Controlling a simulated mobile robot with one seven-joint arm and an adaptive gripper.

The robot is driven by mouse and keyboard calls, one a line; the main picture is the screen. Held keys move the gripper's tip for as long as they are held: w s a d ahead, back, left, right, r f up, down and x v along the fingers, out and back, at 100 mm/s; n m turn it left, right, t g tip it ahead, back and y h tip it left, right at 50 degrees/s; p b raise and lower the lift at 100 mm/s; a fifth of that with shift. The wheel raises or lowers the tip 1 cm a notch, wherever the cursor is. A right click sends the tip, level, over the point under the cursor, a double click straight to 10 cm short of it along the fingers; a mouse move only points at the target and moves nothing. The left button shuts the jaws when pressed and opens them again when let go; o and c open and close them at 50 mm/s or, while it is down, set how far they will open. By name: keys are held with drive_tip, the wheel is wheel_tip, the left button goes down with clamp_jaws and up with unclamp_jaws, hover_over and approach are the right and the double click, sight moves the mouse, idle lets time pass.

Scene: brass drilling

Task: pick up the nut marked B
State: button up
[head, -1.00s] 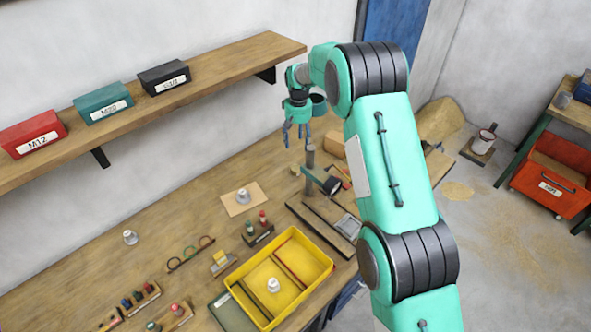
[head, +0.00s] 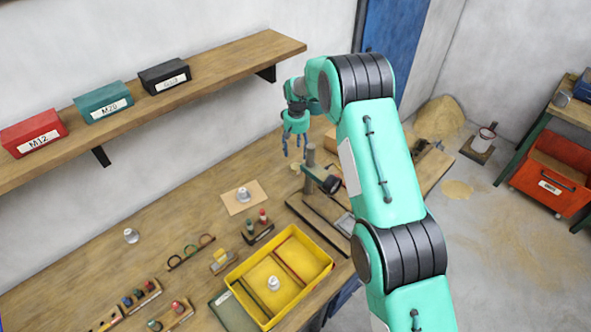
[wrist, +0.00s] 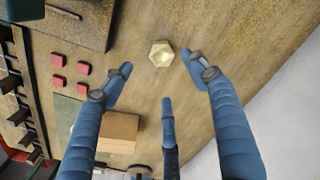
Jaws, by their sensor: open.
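My gripper (head: 295,153) is open and empty, pointing down above the far part of the workbench. In the wrist view my gripper (wrist: 160,78) shows its blue fingers spread apart. A brass hexagonal nut (wrist: 162,53) lies on the bench just beyond the fingertips, between the two outer fingers. No letter on it can be read. In the head view a small tan shape (head: 295,167) shows on the bench below the fingers. Silvery pieces stand on the pale square (head: 243,195), on the bench at left (head: 131,236) and in the yellow tray (head: 273,283); their marks are unreadable.
A post stand (head: 310,160) rises close to the right of my gripper. In the wrist view a wooden block (wrist: 120,126) and several red squares (wrist: 57,83) lie to the left of the nut. A shelf (head: 200,85) runs along the wall. The bench right of the nut is clear.

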hover_over(295, 166)
drive_tip(key=shift+d+f, duration=0.15)
drive_tip(key=shift+f, duration=0.9)
drive_tip(key=shift+d+f, duration=0.15)
drive_tip(key=shift+f, duration=0.9)
drive_tip(key=shift+s+f, duration=0.1)
drive_tip(key=shift+f, duration=0.05)
drive_tip(key=shift+a+f+p, duration=0.2)
drive_tip(key=shift+f+p, duration=0.1)
drive_tip(key=shift+f, duration=2.15)
clamp_jaws()
